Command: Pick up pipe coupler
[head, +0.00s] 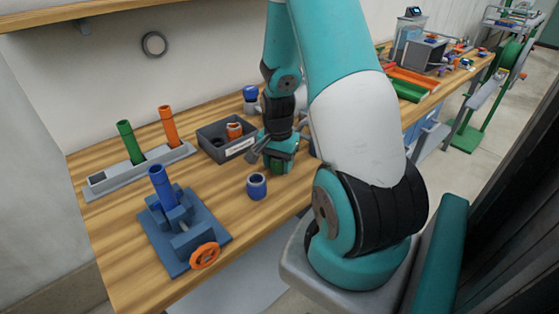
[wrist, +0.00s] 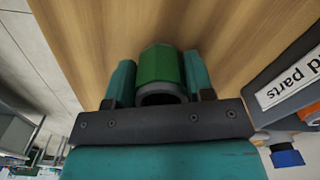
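A green pipe coupler (wrist: 162,68) with a grey inner rim sits between the two teal fingers of my gripper (wrist: 160,75) in the wrist view. Both fingers lie close along its sides; I cannot tell whether they press on it. In the head view my gripper (head: 280,160) is low over the bench, and the green coupler (head: 277,167) shows partly beneath it. A blue coupler (head: 257,186) stands on the bench in front of my gripper. An orange coupler (head: 235,130) is in the dark parts bin (head: 217,156).
The labelled bin (wrist: 262,75) is close to the right of my gripper in the wrist view. A grey rack (head: 110,182) holds green and orange pipes. A blue vise (head: 182,240) holds a blue pipe. Another blue part (head: 250,93) stands behind. Bare wood lies around the front blue coupler.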

